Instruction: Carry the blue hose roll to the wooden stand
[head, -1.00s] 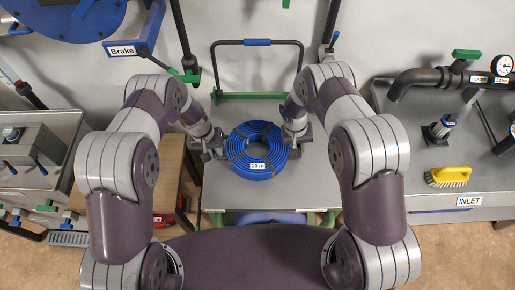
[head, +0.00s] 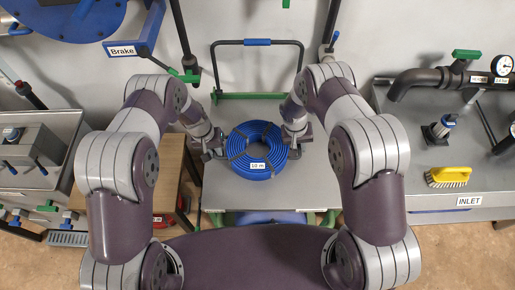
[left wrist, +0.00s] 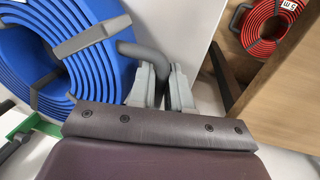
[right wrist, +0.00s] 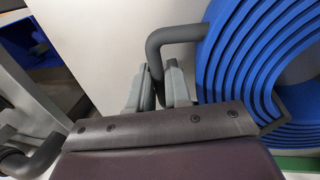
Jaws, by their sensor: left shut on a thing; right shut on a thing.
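The blue hose roll (head: 256,143) is over the grey table in the middle of the head view, label facing me. I cannot tell whether it touches the tabletop. My left gripper (head: 213,153) is shut on the roll's left grey handle (left wrist: 140,52). My right gripper (head: 297,150) is shut on its right grey handle (right wrist: 176,36). The blue coils also show in the left wrist view (left wrist: 30,60) and the right wrist view (right wrist: 235,50). The wooden stand (head: 169,162) is left of the grey table, partly hidden behind my left arm.
A red hose roll (left wrist: 270,22) shows by the stand's wood in the left wrist view. A green-and-blue frame (head: 257,95) stands behind the blue roll. A yellow brush (head: 448,175) lies on the right bench. The grey table's front (head: 270,196) is clear.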

